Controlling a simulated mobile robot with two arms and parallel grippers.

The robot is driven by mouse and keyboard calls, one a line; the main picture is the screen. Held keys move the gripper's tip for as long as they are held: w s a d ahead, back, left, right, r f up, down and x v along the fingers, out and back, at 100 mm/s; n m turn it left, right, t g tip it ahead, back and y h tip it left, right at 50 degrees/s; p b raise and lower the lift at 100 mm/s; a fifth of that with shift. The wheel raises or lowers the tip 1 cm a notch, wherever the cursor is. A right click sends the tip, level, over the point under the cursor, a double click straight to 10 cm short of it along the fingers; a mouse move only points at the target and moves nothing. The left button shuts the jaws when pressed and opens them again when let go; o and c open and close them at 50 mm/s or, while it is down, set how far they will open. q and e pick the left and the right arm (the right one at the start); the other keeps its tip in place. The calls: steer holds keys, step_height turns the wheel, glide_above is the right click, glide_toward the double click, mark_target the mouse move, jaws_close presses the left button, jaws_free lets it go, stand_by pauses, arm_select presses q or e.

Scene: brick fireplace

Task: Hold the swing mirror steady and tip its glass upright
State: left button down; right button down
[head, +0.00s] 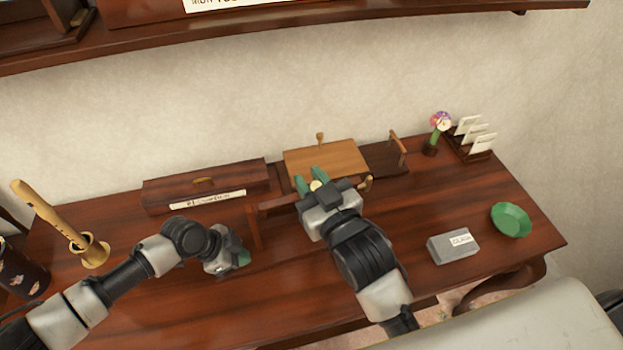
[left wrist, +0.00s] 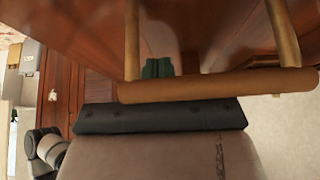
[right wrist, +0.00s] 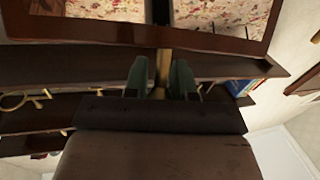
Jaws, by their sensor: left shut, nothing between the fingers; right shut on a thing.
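The swing mirror stands at the back middle of the desk. Its tilted light-brown panel (head: 330,158) shows in the head view, with upright wooden posts beside it, one at the right (head: 398,148). In the right wrist view its dark frame (right wrist: 110,30) surrounds glass (right wrist: 225,12) showing a floral pattern. My right gripper (head: 314,181) is shut on a small brass knob (right wrist: 162,72) at the mirror's near edge. My left gripper (head: 241,258) is shut and empty, low over the desk, near a wooden post (head: 253,228). In the left wrist view a wooden bar (left wrist: 215,86) crosses before its fingers.
A long dark box (head: 205,184) lies left of the mirror. A grey box (head: 453,246), green bowl (head: 511,220), flower vase (head: 431,148) and letter rack (head: 475,149) are at right. A shelf (head: 300,22) hangs above.

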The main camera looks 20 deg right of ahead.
arm_select(q)
steer(key=shift+a+f, duration=0.2)
steer(key=shift+a, duration=0.05)
arm_select(e)
steer(key=shift+w+d+r, duration=0.1)
steer(key=shift+d, duration=0.05)
steer(key=shift+w+r+g+h, duration=0.25)
steer(key=shift+w+g+h, duration=0.05)
steer(key=shift+w, duration=0.2)
arm_select(q)
steer(key=shift+a+f, duration=0.1)
steer(key=shift+a, duration=0.05)
steer(key=shift+s, duration=0.1)
arm_select(e)
steer(key=w+m+g, duration=0.1)
steer(key=w+g, duration=0.3)
steer(key=w, duration=0.2)
steer(key=shift+r+g+h, duration=0.2)
steer(key=shift+g+h, duration=0.2)
arm_select(q)
steer(key=shift+f, duration=0.1)
arm_select(e)
steer(key=c, duration=0.9)
jaws_free()
steer(key=shift+c, duration=0.2)
arm_select(q)
steer(key=shift+d, duration=0.2)
